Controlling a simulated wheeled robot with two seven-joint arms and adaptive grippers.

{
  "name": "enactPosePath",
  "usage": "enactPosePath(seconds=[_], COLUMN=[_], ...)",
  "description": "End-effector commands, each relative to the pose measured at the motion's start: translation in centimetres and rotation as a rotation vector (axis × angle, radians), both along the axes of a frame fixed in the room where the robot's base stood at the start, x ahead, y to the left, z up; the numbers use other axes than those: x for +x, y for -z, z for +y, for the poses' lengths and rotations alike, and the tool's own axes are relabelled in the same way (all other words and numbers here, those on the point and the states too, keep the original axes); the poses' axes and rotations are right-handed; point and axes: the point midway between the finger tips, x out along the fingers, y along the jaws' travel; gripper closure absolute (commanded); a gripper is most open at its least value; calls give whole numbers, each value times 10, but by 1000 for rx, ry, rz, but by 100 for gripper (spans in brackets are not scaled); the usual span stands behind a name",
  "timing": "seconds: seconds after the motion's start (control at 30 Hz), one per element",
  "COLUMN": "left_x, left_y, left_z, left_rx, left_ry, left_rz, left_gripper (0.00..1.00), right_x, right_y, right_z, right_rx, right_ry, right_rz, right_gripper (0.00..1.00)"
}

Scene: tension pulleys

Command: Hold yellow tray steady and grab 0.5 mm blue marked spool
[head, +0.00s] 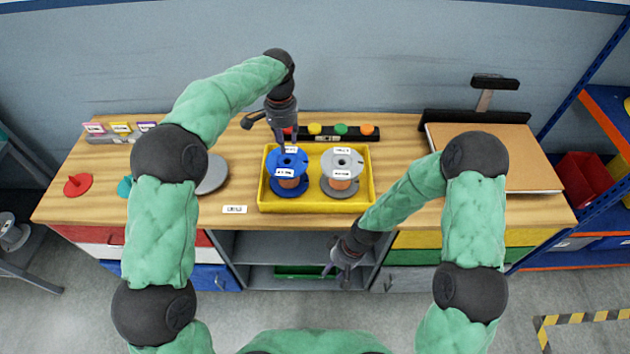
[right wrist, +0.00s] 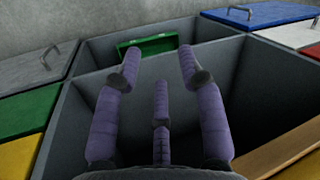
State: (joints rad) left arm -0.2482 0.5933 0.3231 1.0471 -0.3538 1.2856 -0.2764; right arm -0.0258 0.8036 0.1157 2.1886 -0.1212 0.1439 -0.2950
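A yellow tray (head: 263,195) sits on the wooden bench top near its front edge. In it stand a blue spool (head: 287,162) on the left and a grey spool (head: 342,162) on the right, both with copper-coloured wire and small white labels too small to read. My left gripper (head: 283,132) points down at the tray's back edge, behind the blue spool; its fingertips are partly hidden there. My right gripper (head: 338,270) is in front of the bench, below the tray, over the open grey compartments. In the right wrist view its fingers (right wrist: 160,85) are spread and empty.
A black rack with coloured round knobs (head: 340,130) stands behind the tray. A grey disc (head: 213,175) and a red cone (head: 77,185) lie to the left. A brown board (head: 500,160) fills the bench's right side. A small label (head: 235,209) lies left of the tray.

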Motion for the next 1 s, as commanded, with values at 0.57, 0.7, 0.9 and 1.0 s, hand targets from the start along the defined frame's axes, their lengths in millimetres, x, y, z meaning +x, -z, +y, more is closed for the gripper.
enactPosePath(seconds=[0.57,0.7,0.9,1.0], left_x=[0,0,0,0], left_y=[0,0,0,0], left_z=[0,0,0,0], left_rx=[0,0,0,0], left_ry=[0,0,0,0], left_rz=[0,0,0,0], left_gripper=[61,61,61,61], right_x=[108,133,149,150], right_y=[-176,-208,-224,-218], right_z=[50,53,54,54], right_rx=[-175,-209,-231,-232], right_ry=[-960,-1053,-1098,-1102], right_rz=[-165,-232,-278,-280], right_gripper=[60,60,60,60])
